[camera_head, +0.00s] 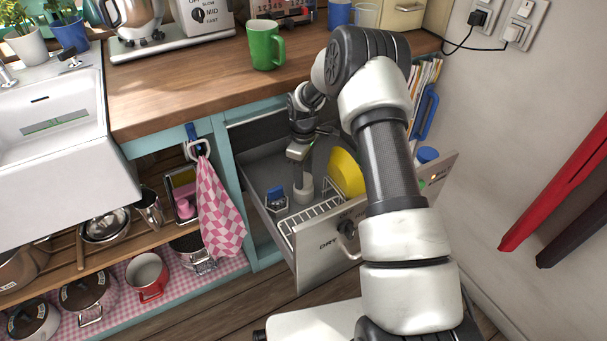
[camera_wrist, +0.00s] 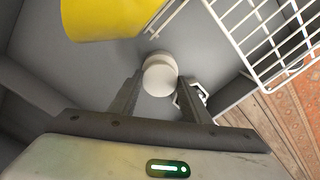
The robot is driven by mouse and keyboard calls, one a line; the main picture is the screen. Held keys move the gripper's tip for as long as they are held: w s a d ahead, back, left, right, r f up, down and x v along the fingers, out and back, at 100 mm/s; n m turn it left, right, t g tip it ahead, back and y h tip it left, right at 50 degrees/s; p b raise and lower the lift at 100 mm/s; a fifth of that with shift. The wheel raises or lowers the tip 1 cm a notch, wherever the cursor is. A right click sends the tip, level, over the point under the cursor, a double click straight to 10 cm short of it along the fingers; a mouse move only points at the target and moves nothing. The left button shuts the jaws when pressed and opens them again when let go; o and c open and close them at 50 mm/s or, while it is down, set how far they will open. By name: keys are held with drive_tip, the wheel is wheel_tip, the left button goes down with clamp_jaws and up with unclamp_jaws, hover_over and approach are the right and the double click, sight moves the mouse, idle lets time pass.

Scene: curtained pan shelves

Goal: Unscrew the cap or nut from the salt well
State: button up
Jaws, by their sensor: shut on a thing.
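The salt well (camera_head: 303,191) is a small white round pot standing in the open grey drawer. In the wrist view, its round white top (camera_wrist: 160,76) sits between my two finger ends. My gripper (camera_head: 302,177) points down into the drawer and is shut on this white top. It also shows in the wrist view (camera_wrist: 158,84). The seam between cap and body is hard to make out, so I cannot tell how far the cap is turned. The lower part of the pot is mostly hidden in the wrist view.
A yellow dish (camera_head: 346,172) stands close to the right of the pot and shows in the wrist view (camera_wrist: 105,18). A white wire rack (camera_head: 312,217) runs along the drawer front (camera_head: 330,247). A small blue-topped item (camera_head: 276,196) is at the left. The drawer's rear floor looks clear.

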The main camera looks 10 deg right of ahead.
drive_tip(key=shift+r+p, duration=0.55)
drive_tip(key=shift+r, duration=0.65)
drive_tip(key=shift+r+p, duration=1.45)
drive_tip(key=shift+r, duration=1.05)
drive_tip(key=shift+r, duration=0.15)
drive_tip(key=s+r+m+p, duration=0.3)
drive_tip(key=s+r+p, duration=0.2)
drive_tip(key=r, duration=0.4)
drive_tip(key=s+r+m+p, duration=0.4)
drive_tip(key=s+r+p, duration=0.2)
drive_tip(key=r, duration=0.3)
drive_tip(key=s+r+m+p, duration=0.4)
drive_tip(key=r+p, duration=0.3)
drive_tip(key=r, duration=0.3)
drive_tip(key=shift+s, duration=0.9)
